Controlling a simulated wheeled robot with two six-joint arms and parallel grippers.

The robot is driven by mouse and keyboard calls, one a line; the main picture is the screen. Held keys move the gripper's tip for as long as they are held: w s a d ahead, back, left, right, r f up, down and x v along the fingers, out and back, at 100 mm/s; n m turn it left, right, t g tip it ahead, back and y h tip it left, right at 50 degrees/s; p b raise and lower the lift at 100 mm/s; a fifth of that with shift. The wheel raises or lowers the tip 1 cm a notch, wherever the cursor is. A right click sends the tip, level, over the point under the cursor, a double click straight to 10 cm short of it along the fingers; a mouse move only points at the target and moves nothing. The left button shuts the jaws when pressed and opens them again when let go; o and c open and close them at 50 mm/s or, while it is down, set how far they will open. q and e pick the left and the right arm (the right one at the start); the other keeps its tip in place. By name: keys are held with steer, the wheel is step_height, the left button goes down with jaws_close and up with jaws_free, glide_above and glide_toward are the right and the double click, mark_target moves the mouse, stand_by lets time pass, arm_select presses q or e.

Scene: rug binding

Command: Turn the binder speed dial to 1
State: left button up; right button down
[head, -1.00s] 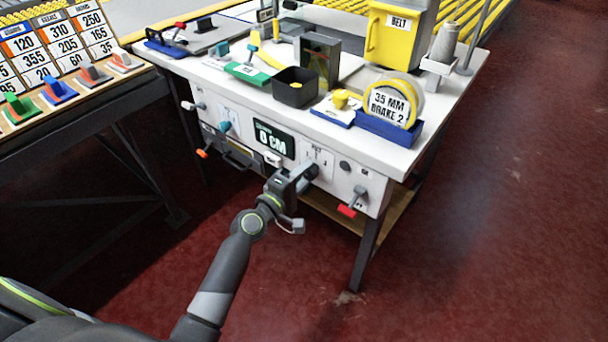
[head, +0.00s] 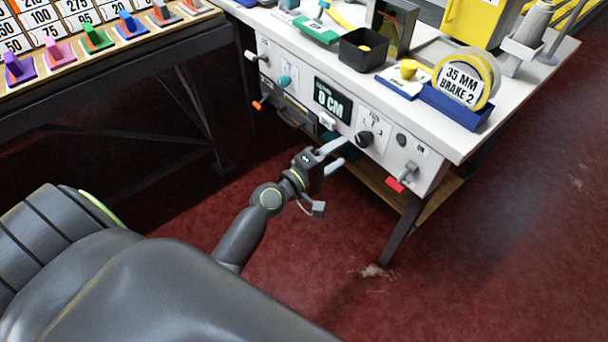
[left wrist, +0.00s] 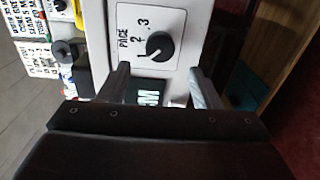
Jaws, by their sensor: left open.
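The speed dial (head: 365,138) is a round black knob on the white front panel, under a small scale label. In the left wrist view the dial (left wrist: 160,45) sits beside the word PACE, and 2 and 3 are readable. Its white pointer mark points lower left in that view, past the 2 on the side away from the 3; the digit there is not clear. My left gripper (head: 338,154) is open and empty, a little in front of the panel and apart from the dial. My right gripper is not in view.
The display (head: 333,99) reads 0 CM, left of the dial. A red-tipped lever (head: 396,184) is to its right. A blue tape holder (head: 455,107) and a black bin (head: 363,50) stand on the bench top. Red floor in front is clear.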

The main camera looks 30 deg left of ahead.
arm_select(q)
steer(key=b+v, duration=0.1)
steer(key=v, duration=0.9)
steer(key=shift+s, duration=0.25)
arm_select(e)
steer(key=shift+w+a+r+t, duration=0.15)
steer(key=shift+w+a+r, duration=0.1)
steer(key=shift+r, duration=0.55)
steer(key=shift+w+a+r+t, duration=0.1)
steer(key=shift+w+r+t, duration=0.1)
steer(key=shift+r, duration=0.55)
arm_select(q)
steer(key=shift+a, duration=0.1)
